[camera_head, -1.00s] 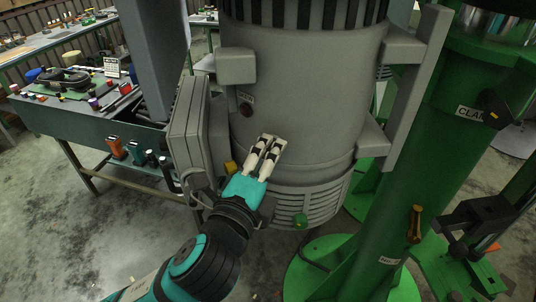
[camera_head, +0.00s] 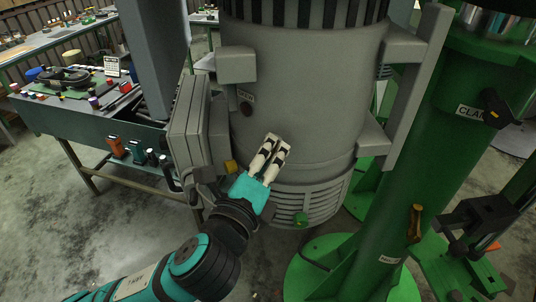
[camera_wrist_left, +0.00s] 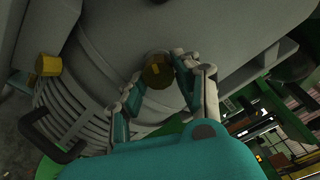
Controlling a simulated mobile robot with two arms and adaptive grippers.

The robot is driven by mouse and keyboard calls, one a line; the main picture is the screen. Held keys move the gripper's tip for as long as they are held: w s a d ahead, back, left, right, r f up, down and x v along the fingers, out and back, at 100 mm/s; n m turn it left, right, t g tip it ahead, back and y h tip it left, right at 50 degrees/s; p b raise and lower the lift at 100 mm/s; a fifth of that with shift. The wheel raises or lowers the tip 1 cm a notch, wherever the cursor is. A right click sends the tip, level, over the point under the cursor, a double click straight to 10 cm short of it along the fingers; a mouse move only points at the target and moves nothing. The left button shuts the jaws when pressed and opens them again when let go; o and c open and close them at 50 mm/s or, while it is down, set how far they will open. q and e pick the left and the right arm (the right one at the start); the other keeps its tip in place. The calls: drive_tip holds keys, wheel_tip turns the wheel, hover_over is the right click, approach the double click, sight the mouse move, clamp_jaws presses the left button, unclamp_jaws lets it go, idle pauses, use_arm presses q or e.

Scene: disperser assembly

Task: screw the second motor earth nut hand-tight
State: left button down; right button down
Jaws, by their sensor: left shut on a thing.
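My left gripper (camera_head: 273,146) reaches up from below to the lower part of the grey motor housing (camera_head: 300,110). In the left wrist view its two fingers (camera_wrist_left: 158,84) lie on either side of a dark brass, round nut (camera_wrist_left: 157,72) with a small yellow mark. The gripper is shut on this nut, close against the housing. In the head view the fingers hide the nut. The other earth nut cannot be told apart in these frames. My right gripper does not show.
A grey box (camera_head: 190,135) sticks out left of the gripper, with a yellow fitting (camera_head: 230,167) below it. A green column (camera_head: 433,160) stands right, and a bench (camera_head: 90,124) with tools stands left.

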sight(276, 95)
use_arm(q)
drive_tip(key=c, duration=1)
unclamp_jaws()
drive_tip(key=shift+o, duration=0.2)
wheel_tip(276, 95, up, 10)
drive_tip(key=shift+f, duration=0.25)
drive_tip(key=shift+s+d+r, duration=0.1)
drive_tip(key=shift+s+r, duration=0.1)
drive_tip(key=shift+r, duration=0.2)
drive_tip(key=shift+w+f, duration=0.2)
drive_tip(key=shift+w, duration=0.1)
